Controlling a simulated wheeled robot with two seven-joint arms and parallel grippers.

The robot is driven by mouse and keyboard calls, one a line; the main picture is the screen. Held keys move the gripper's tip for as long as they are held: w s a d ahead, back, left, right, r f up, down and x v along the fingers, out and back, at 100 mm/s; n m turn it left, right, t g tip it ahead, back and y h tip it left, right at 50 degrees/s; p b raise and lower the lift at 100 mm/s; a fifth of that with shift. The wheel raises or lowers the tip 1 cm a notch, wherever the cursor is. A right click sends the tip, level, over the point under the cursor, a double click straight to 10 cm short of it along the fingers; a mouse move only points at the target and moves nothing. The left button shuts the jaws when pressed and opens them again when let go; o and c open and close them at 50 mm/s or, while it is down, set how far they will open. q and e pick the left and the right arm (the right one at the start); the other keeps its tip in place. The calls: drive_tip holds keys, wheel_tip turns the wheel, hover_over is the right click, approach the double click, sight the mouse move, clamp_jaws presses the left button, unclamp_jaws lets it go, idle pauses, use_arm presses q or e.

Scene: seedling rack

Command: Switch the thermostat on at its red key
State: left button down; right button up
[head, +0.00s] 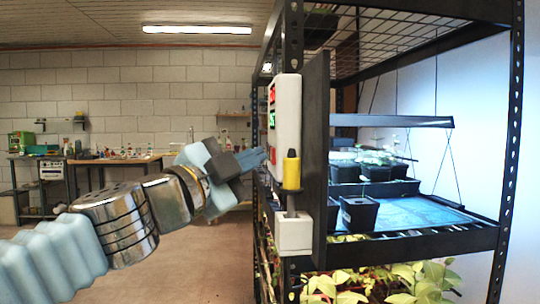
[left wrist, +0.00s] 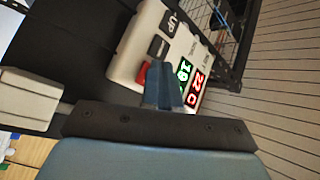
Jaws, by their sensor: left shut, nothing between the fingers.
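The thermostat (head: 287,115) is a white box mounted on a dark upright panel at the rack's near post. In the left wrist view the thermostat (left wrist: 128,52) shows lit red and green digits, dark keys and a red key (left wrist: 144,72). My left gripper (head: 262,156) is shut and empty, its blue fingertips at the thermostat's face, low down. In the left wrist view the fingertips (left wrist: 166,68) partly cover the face right beside the red key. I cannot tell whether they touch it. My right gripper is not in view.
A yellow and black tool (head: 291,170) stands in a white holder (head: 293,232) below the thermostat. The black rack (head: 470,240) carries potted seedlings (head: 360,212) and leafy plants lower down. A workbench (head: 120,160) stands far back; the floor between is clear.

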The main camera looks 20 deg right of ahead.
use_arm(q)
drive_tip(key=shift+w+a, duration=0.15)
drive_tip(key=shift+a, duration=0.3)
drive_tip(key=w+a+p, duration=0.1)
drive_tip(key=a+p, duration=0.1)
drive_tip(key=a, duration=0.3)
drive_tip(key=shift+w+a, duration=0.3)
drive_tip(key=shift+a, duration=0.1)
